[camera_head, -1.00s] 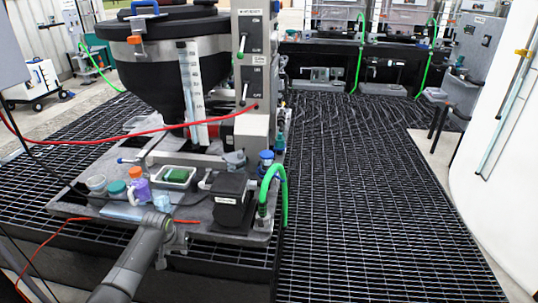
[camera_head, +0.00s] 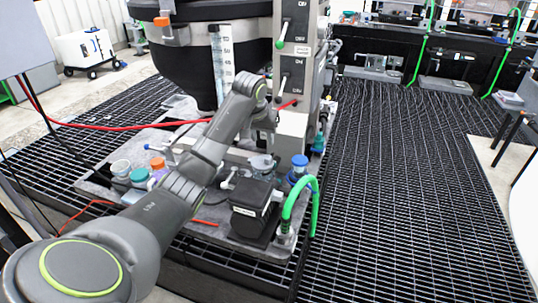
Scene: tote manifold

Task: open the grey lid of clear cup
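A clear cup with a grey lid (camera_head: 262,162) appears to stand behind the black box on the grey platform, in the middle of the head view; it is small and partly covered. Another clear cup with a pale grey-white lid (camera_head: 120,168) stands at the platform's left edge, so I cannot be sure which is meant. My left arm reaches across the platform, and its gripper (camera_head: 264,124) is at the far end, close above the middle cup. The fingers are too small and dark to read, and contact cannot be told. My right gripper is out of view.
A green-lidded jar (camera_head: 139,176) and an orange-capped bottle (camera_head: 157,165) stand beside my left arm. A black box (camera_head: 250,210), a blue-capped bottle (camera_head: 298,168) and a green hose (camera_head: 299,192) are at right. A large black hopper (camera_head: 185,65) rises behind.

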